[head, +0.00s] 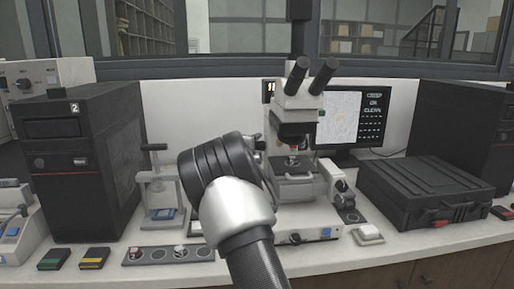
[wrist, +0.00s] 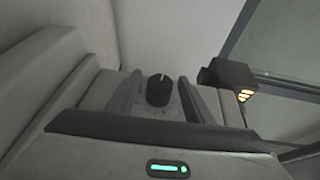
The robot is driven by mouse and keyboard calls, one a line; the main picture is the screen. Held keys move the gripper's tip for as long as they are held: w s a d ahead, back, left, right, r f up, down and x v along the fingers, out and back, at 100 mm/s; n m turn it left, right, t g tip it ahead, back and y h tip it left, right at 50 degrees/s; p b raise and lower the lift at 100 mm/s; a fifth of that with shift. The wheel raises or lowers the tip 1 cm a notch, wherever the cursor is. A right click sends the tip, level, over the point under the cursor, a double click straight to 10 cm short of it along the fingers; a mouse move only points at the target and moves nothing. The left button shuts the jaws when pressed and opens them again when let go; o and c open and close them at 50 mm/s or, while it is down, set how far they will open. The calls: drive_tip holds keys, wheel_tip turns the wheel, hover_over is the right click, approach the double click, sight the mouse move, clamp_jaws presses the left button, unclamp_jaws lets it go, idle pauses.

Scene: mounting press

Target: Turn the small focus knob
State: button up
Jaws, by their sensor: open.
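A small black knob (wrist: 158,91) with a white mark on its top shows in the wrist view, on a pale upright surface. My gripper (wrist: 158,98) is open, with one grey finger on each side of the knob. A gap shows between the knob and each finger; whether the fingertips reach past it in depth I cannot tell. In the head view the microscope (head: 298,103) stands at the middle of the bench. My arm covers its left side there, and the gripper's fingers and this knob are hidden.
A monitor (head: 352,118) stands behind the microscope. A black case (head: 424,190) is on the right and a dark cabinet (head: 80,160) on the left. A small press (head: 163,190) and a tray with round wells (head: 170,254) stand left of my arm. A black box with orange lights (wrist: 232,78) is close right of the fingers.

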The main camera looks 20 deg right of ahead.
drive_tip(key=c, duration=1)
drive_tip(key=r+p, duration=0.1)
drive_tip(key=p, duration=0.1)
drive_tip(key=shift+g+p, duration=0.3)
drive_tip(key=shift+p, duration=0.1)
drive_tip(key=shift+c, duration=0.2)
drive_tip(key=shift+f+g+y+p, duration=0.15)
drive_tip(key=shift+g+y+p, duration=0.15)
drive_tip(key=shift+p, duration=0.95)
drive_tip(key=shift+f+p, duration=0.25)
drive_tip(key=shift+p, duration=0.05)
drive_tip(key=shift+f, duration=0.1)
drive_tip(key=o, duration=1)
drive_tip(key=shift+o, duration=0.2)
